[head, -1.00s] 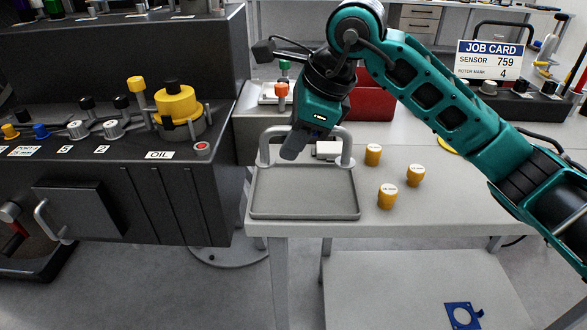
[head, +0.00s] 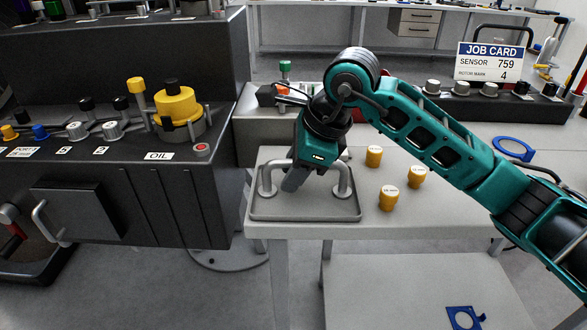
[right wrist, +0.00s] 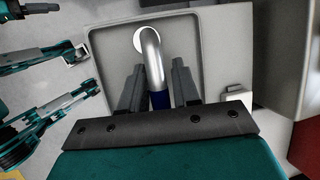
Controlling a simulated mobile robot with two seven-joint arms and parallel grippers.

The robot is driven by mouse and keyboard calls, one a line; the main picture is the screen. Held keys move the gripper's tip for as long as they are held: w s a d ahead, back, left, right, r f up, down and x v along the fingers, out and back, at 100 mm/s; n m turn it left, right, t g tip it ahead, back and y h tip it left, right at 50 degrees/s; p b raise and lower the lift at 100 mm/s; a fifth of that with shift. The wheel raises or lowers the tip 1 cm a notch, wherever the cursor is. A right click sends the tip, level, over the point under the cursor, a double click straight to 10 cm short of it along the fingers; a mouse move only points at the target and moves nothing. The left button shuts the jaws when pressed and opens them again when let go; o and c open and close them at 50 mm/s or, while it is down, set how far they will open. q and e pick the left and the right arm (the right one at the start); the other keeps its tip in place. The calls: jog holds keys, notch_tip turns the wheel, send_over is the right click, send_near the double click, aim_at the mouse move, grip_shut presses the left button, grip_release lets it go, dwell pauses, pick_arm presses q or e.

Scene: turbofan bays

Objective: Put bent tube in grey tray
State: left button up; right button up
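The bent tube (head: 306,163) is a grey metal inverted U with round flanged feet. It stands upright over the floor of the grey tray (head: 305,217), inside its rim; I cannot tell whether both feet touch. In the right wrist view the fingers (right wrist: 158,88) are shut on the tube (right wrist: 151,52) around a blue section. One foot shows against the tray (right wrist: 104,58); the other is hidden.
Three yellow caps (head: 388,197) stand on the table right of the tray. A black console (head: 130,190) with knobs borders the table on the left. A blue flat part (head: 464,317) lies on the lower shelf. A job card (head: 489,62) stands at the back right.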

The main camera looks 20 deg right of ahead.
jog(key=shift+o, duration=1.2)
jog(key=shift+r, duration=0.15)
jog(key=shift+d+r, duration=0.1)
jog(key=shift+r, duration=0.15)
jog(key=p+v, duration=0.1)
jog(key=v, duration=1)
jog(key=shift+s+r, duration=0.2)
jog(key=shift+d, duration=0.1)
